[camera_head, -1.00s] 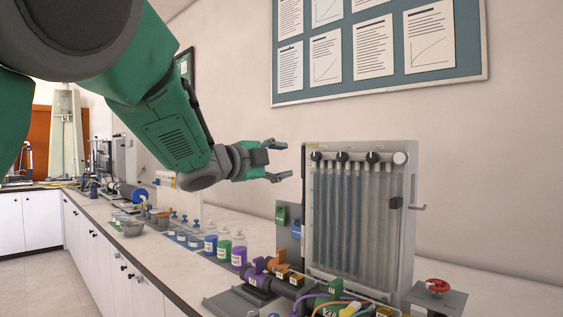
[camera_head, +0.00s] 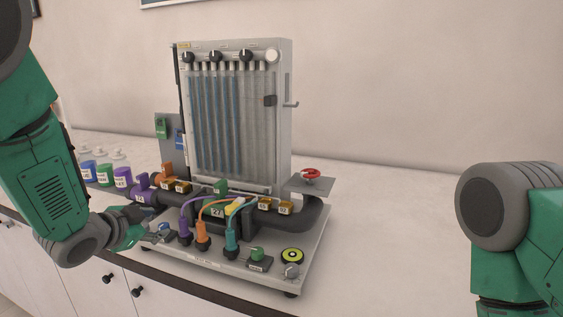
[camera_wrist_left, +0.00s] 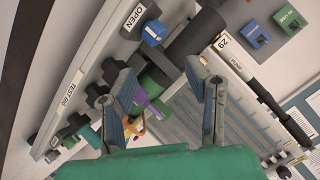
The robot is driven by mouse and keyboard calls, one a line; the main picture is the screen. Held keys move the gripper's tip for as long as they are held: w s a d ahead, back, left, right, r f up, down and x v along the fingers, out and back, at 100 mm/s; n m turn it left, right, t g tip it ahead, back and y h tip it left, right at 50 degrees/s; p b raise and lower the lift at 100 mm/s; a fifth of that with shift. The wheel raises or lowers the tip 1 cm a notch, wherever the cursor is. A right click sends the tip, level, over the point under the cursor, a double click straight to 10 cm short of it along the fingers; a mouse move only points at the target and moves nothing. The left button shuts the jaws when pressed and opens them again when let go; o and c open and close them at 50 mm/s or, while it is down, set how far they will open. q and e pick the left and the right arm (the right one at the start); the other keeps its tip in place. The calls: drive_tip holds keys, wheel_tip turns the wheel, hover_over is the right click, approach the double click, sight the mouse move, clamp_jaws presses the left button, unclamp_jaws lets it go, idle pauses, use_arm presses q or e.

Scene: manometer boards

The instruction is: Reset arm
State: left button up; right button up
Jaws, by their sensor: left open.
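My left arm (camera_head: 45,190) comes in from the left in the head view. Its gripper (camera_head: 142,223) is at the front left corner of the manometer board's base. In the left wrist view, the two fingers of this gripper (camera_wrist_left: 165,80) are spread apart with nothing held between them. The manometer board (camera_head: 235,120) stands upright with its row of tubes. A green and purple part of the rig (camera_wrist_left: 150,85) shows beyond the fingers. My right arm (camera_head: 515,235) shows at the right edge, but its gripper is out of view.
The base plate (camera_head: 215,265) carries orange, purple and teal plugs with cables, a yellow-black round button (camera_head: 292,255) and a red valve wheel (camera_head: 311,174). Coloured bottles (camera_head: 104,174) stand at left. The counter (camera_head: 400,235) right of the rig is clear.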

use_arm(q)
drive_tip(key=s+f+n+g+y, duration=0.1)
drive_tip(key=s+f+n+g, duration=0.2)
drive_tip(key=s+f, duration=0.65)
drive_tip(key=s+f+n+g+y, duration=0.1)
drive_tip(key=s+f+n+g, duration=0.1)
drive_tip(key=s+f, duration=0.75)
drive_tip(key=s+f+n+g, duration=0.2)
drive_tip(key=s+f, duration=0.4)
drive_tip(key=s, duration=0.5)
drive_tip(key=s+f+n+g, duration=0.2)
drive_tip(key=s+f+g, duration=0.2)
drive_tip(key=s, duration=0.7)
wheel_tip(320, 180, down, 2)
drive_tip(key=shift+s+d+f+n+g+y+b, duration=0.15)
drive_tip(key=shift+s+d+n+g+y+b, duration=0.15)
drive_tip(key=shift+d+n+g+b, duration=0.1)
